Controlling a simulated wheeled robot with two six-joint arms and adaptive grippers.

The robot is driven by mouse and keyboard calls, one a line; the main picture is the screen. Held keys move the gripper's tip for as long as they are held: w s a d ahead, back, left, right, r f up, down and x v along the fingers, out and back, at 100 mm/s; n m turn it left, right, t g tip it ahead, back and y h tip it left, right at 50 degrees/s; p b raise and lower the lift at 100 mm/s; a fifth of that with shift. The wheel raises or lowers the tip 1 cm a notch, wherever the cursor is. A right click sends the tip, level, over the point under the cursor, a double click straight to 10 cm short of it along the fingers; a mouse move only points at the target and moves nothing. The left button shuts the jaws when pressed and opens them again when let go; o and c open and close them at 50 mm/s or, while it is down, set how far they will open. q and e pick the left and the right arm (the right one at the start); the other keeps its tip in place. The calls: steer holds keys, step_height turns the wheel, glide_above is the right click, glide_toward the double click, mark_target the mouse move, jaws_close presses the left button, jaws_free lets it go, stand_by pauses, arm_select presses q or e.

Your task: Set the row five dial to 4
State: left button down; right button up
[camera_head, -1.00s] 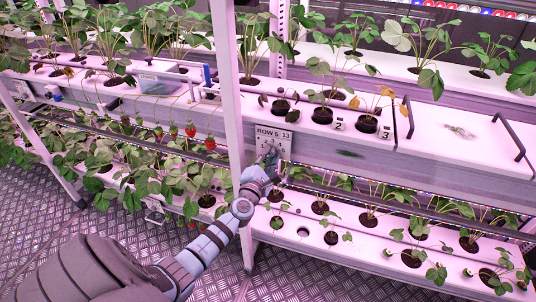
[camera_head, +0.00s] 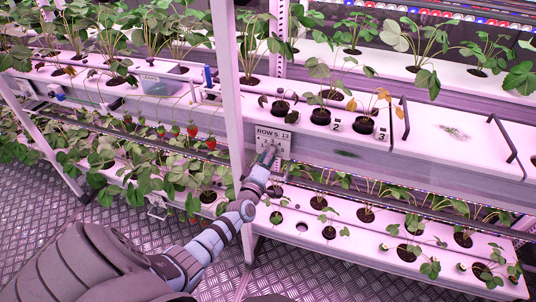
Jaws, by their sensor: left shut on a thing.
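The row five dial is on a pale plate marked "ROW 5 13" (camera_head: 284,136), fixed to the front of the rack's middle shelf just right of the white post. My left gripper (camera_head: 268,157) is at the lower left of this plate, shut on the dial's knob as far as can be seen. The gripper and forearm cover the knob, so its pointer and setting cannot be read. Small digits show on the plate above the fingers. My right gripper is not in view.
A white upright post (camera_head: 229,95) stands just left of the plate and close to my left arm. Potted plants with number tags, such as tag 3 (camera_head: 382,135), line the shelf above. Red berries (camera_head: 192,130) hang left of the post. A lower white planter (camera_head: 345,250) lies below.

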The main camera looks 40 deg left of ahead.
arm_select(q)
steer(key=shift+m+p, duration=1.6)
steer(key=shift+m, duration=3.4)
steer(key=c, duration=1.4)
jaws_free()
steer(key=shift+o, duration=0.2)
steer(key=shift+s+f, duration=0.1)
steer(key=shift+s, duration=0.05)
steer(key=v, duration=1.1)
steer(key=shift+s+d, duration=0.15)
steer(key=shift+s, duration=0.15)
